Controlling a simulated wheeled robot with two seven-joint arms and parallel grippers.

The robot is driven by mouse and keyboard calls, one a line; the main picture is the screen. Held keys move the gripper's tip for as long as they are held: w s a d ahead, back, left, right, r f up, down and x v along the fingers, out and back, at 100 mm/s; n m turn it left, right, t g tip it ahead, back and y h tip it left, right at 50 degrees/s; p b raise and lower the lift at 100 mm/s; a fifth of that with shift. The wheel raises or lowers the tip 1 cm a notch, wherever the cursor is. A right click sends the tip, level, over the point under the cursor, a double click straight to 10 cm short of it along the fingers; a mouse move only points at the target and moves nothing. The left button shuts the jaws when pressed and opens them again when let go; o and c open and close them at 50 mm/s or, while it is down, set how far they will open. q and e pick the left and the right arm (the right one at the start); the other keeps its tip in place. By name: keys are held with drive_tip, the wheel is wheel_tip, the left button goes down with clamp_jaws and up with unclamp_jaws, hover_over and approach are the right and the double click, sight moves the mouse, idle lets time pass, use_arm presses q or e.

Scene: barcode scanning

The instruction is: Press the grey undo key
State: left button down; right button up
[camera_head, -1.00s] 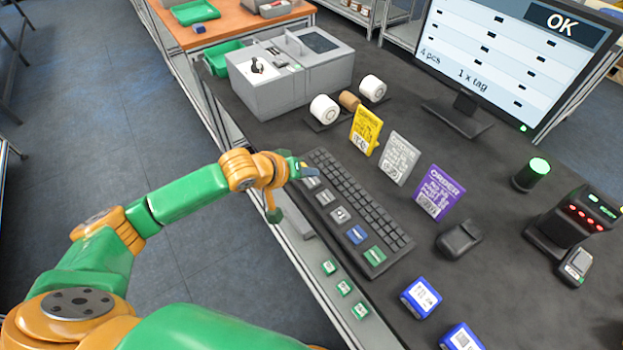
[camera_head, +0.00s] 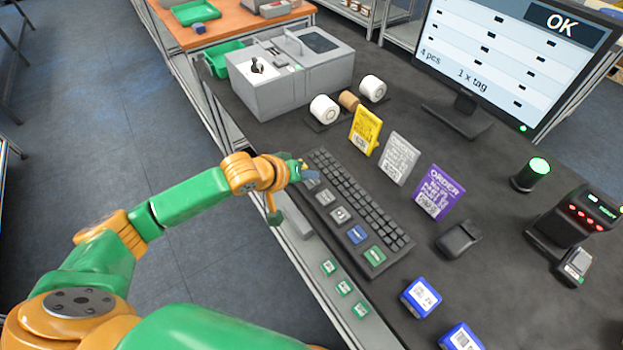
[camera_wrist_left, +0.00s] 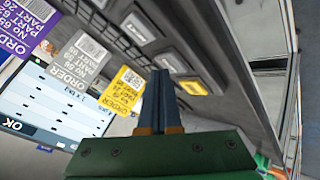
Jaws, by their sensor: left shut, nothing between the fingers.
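My left gripper (camera_head: 312,177) is shut and empty at the far end of the keyboard (camera_head: 358,200), over its row of large keys. In the left wrist view its closed fingers (camera_wrist_left: 162,75) end beside a grey key (camera_wrist_left: 172,63), with the yellow key (camera_wrist_left: 194,87) just to the right. Whether the tips touch a key cannot be told. More grey keys (camera_head: 325,197) (camera_head: 340,215) follow along the row, then a blue key (camera_head: 357,234) and a green key (camera_head: 374,255). The key labels are too small to read, so which grey one is undo is unclear. My right gripper is not in view.
Yellow (camera_head: 365,130), grey (camera_head: 399,158) and purple (camera_head: 438,192) order cards stand behind the keyboard. A monitor (camera_head: 505,60) reads OK. A scanner stand (camera_head: 570,225) and blue boxes (camera_head: 421,298) are at the right. A grey machine (camera_head: 290,75) stands at the far left.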

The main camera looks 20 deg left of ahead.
sight(309, 184)
use_arm(q)
drive_tip(key=shift+f, duration=0.45)
drive_tip(key=shift+r, duration=0.1)
idle(0.4)
drive_tip(key=shift+r+p, duration=0.8)
drive_tip(key=shift+p, duration=0.3)
wheel_tip(309, 184, up, 5)
drive_tip(key=p, duration=0.6)
drive_tip(key=shift+r, duration=0.1)
